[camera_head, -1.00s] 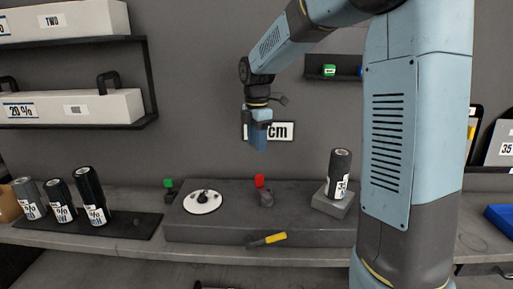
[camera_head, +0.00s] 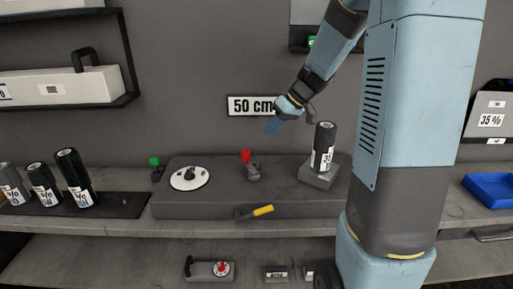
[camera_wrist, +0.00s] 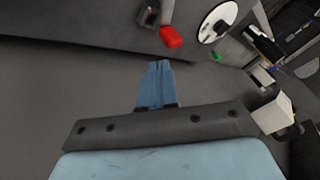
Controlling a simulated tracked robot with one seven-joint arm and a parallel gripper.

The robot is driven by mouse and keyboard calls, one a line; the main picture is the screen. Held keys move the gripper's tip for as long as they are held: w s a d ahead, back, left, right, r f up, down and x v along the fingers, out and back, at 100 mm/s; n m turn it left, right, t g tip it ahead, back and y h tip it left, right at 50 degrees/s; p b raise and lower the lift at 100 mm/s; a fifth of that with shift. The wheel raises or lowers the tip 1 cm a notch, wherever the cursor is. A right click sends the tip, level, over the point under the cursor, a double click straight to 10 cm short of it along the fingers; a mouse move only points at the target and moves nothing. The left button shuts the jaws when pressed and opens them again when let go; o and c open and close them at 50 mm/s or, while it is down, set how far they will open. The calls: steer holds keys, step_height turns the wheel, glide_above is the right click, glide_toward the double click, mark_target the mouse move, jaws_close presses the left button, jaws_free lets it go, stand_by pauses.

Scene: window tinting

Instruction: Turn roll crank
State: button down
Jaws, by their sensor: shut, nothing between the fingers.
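A crank with a yellow grip (camera_head: 263,211) sticks out from the front face of the grey bench block (camera_head: 200,209). A dark roll with a white label (camera_head: 323,146) stands upright on a small grey stand (camera_head: 319,176) at the block's right end. My gripper (camera_head: 272,126) hangs in the air in front of the wall, above the block and left of the roll. It is tilted, with its fingers pointing down and left. It is shut and empty; the wrist view also shows the blue fingers together (camera_wrist: 157,70). The crank is not recognisable in the wrist view.
On the block are a white dial disc (camera_head: 189,179) and a small grey post with a red top (camera_head: 247,157). Several dark rolls (camera_head: 72,178) stand at the left. A blue tray (camera_head: 490,190) lies at the right. A "50 cm" sign (camera_head: 245,105) hangs behind.

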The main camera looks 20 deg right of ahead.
mark_target(250, 164)
steer(key=shift+m+t, duration=0.3)
steer(key=shift+m, duration=0.4)
steer(key=x, duration=0.9)
steer(key=shift+w+d+f, duration=0.1)
steer(key=shift+d+f, duration=0.05)
steer(key=shift+f, duration=0.3)
steer(key=shift+w+a+n+g+y, duration=0.25)
steer(key=shift+a+n+g, duration=0.2)
steer(key=shift+n, duration=0.25)
